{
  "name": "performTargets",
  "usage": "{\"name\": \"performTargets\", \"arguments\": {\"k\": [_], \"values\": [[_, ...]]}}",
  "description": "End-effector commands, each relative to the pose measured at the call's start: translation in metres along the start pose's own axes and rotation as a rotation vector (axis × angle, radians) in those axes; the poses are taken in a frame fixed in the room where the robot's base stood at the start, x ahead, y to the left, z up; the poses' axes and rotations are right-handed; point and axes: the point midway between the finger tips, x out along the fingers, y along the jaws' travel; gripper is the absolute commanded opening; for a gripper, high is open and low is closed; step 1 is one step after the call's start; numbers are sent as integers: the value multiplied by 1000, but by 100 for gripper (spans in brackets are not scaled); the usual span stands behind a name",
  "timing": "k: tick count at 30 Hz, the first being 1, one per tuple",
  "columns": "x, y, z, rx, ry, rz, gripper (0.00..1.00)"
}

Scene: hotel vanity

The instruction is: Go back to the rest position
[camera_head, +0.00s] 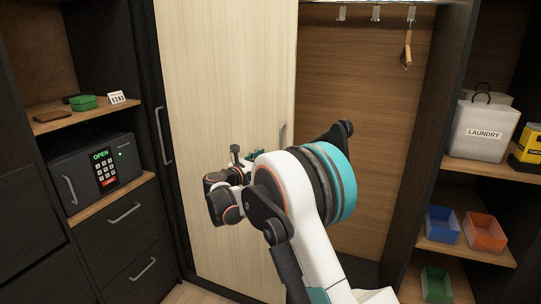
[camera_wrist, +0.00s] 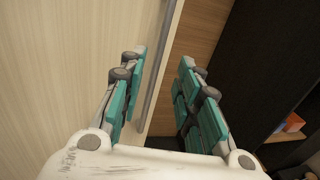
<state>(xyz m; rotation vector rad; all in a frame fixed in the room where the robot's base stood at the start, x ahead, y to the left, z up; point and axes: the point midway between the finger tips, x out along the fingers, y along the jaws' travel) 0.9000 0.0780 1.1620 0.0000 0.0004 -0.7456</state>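My gripper (camera_wrist: 163,62) is open in the wrist view, its two teal fingers apart with nothing clamped between them. A grey upright door handle (camera_wrist: 158,75) shows between and beyond the fingers; whether it touches them I cannot tell. The handle (camera_head: 282,134) sits near the right edge of the pale wooden sliding door (camera_head: 225,80). In the head view my arm reaches forward to the door, bent, and mostly hides the gripper (camera_head: 253,159).
Right of the door is an open wardrobe with hooks (camera_head: 376,13) and a hanging wooden item (camera_head: 406,50). At right, shelves hold a laundry bag (camera_head: 484,130), a blue bin (camera_head: 441,224) and an orange bin (camera_head: 484,232). A safe (camera_head: 98,175) reading OPEN stands left.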

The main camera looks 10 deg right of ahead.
Motion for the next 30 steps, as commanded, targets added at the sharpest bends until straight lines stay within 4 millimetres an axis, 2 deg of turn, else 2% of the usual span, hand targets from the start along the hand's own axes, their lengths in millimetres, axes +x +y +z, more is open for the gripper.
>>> {"name": "performTargets", "arguments": {"k": [4, 13, 16, 20, 23, 27, 30], "values": [[-6, 0, 0, 0, 0, 0, 31], [-7, 0, 1, -2, -1, 1, 31], [-6, -2, 13, -28, -17, 19, 31], [-6, -4, 56, -137, -81, 93, 31], [-10, -9, 101, -276, -161, 174, 31], [-26, -16, 156, -500, -281, 288, 31], [-43, -24, 186, -667, -366, 361, 31]]}}
